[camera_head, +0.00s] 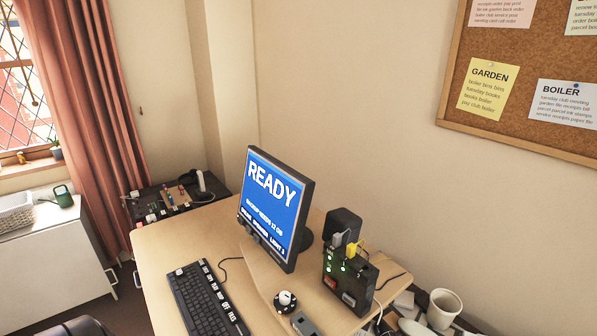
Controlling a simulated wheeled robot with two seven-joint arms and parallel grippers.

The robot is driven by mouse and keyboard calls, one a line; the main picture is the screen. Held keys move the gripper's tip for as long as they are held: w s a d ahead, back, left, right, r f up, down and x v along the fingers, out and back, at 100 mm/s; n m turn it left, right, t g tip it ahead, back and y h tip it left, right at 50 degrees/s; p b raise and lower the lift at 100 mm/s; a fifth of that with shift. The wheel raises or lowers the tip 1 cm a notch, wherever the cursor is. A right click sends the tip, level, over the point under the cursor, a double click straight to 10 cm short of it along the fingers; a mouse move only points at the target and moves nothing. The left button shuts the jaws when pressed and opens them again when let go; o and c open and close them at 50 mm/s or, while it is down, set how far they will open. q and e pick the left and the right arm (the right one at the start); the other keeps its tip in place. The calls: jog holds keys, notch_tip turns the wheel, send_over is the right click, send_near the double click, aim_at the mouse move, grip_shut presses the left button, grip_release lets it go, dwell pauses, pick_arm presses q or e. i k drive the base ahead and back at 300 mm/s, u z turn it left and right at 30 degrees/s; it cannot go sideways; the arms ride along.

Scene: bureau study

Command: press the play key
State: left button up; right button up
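No key that I can read as "play" shows; the labels are too small to tell. A black keyboard (207,301) with several white-labelled keys lies on the desk in front of the monitor. The monitor (272,204) has a blue screen with "READY" in large white letters and smaller lines below. A black box (347,281) with green lights and plugged cables stands right of the monitor. A round black-and-white knob (285,301) sits in front of it. Neither of my grippers is in view.
The wooden desk (170,242) has bare room left of the monitor. A dark low unit (148,211) with small items stands behind it. A white mug (443,308) and clutter are at the lower right. A white cabinet (50,262) bears a basket at left. A corkboard (525,93) hangs on the wall.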

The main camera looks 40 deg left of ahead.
aim_at(215, 286)
jog(key=z, duration=0.05)
jog(key=k, duration=1.15)
jog(key=u, duration=1.05)
jog(key=i, duration=0.65)
jog(key=u, duration=0.45)
